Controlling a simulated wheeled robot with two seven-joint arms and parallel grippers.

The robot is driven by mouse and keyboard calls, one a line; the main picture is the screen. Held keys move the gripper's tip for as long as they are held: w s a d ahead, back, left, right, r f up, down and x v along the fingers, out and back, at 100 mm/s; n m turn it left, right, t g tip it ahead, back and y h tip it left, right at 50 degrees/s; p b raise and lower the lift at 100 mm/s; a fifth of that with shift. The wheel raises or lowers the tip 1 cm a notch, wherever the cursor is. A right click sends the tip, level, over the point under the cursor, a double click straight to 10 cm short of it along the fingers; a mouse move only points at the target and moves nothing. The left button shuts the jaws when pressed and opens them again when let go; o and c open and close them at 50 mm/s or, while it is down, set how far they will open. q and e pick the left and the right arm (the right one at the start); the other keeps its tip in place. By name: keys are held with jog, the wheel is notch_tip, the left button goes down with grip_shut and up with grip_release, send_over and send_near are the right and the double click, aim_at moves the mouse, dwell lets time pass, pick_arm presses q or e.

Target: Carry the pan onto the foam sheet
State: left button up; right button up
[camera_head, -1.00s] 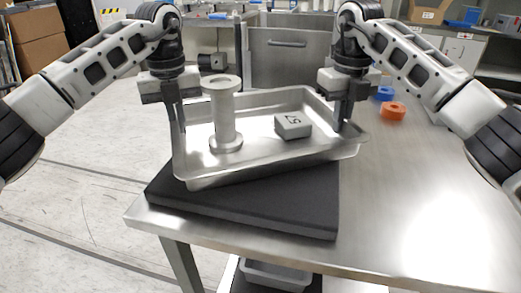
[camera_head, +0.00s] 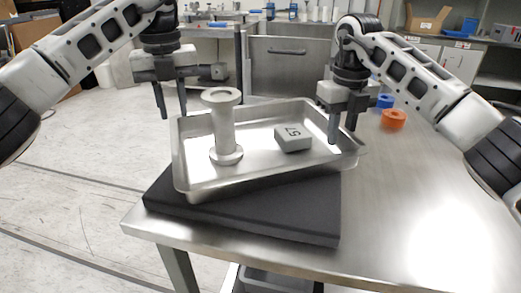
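The shallow metal pan (camera_head: 262,171) rests on the dark foam sheet (camera_head: 270,215), turned slightly against it, its right end reaching past the sheet's edge. In the pan stand a grey spool-shaped part (camera_head: 224,128) and a grey block marked 57 (camera_head: 293,138). My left gripper (camera_head: 171,100) is open, above and just beyond the pan's left end, clear of the rim. My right gripper (camera_head: 342,124) has its fingers apart at the pan's right rim, one on the pan side; whether it touches the rim I cannot tell.
The foam sheet lies at the near left corner of the metal table (camera_head: 420,220). Orange (camera_head: 393,118) and blue (camera_head: 385,100) rings lie on the table behind the pan's right end. The table's right side is clear. A grey bin (camera_head: 275,282) is below.

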jog(key=shift+r, duration=0.15)
pick_arm(q)
notch_tip(320, 180, up, 6)
jog(key=shift+f, duration=0.2)
pick_arm(e)
notch_tip(320, 180, up, 12)
jog(key=shift+f, duration=0.2)
